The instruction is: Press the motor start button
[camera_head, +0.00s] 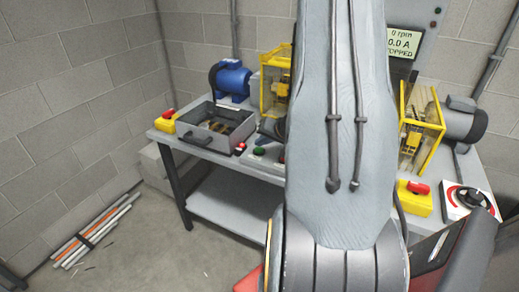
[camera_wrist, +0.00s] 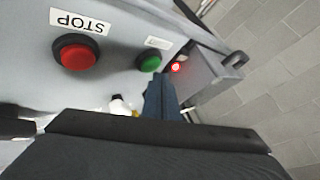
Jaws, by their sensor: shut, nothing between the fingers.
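In the wrist view, the green button (camera_wrist: 149,62) sits in a black ring on a grey panel, beside a small label too blurred to read. It also shows in the head view (camera_head: 260,151), left of my arm. My gripper (camera_wrist: 160,82) is shut and empty, its blue-grey fingertips just beside the green button's near edge. I cannot tell whether they touch it. A larger red button (camera_wrist: 77,52) with an upside-down STOP label (camera_wrist: 79,20) is to the left. A display (camera_head: 402,43) reads 0 rpm, 0.0 A and a partly hidden STOPPED.
A small red light (camera_wrist: 175,67) glows right of the green button, next to a grey open box (camera_head: 215,122). Yellow guards (camera_head: 275,85), a blue motor (camera_head: 231,80) and yellow boxes with red buttons (camera_head: 415,197) stand on the bench. Floor at left is mostly clear except bundled rods (camera_head: 95,232).

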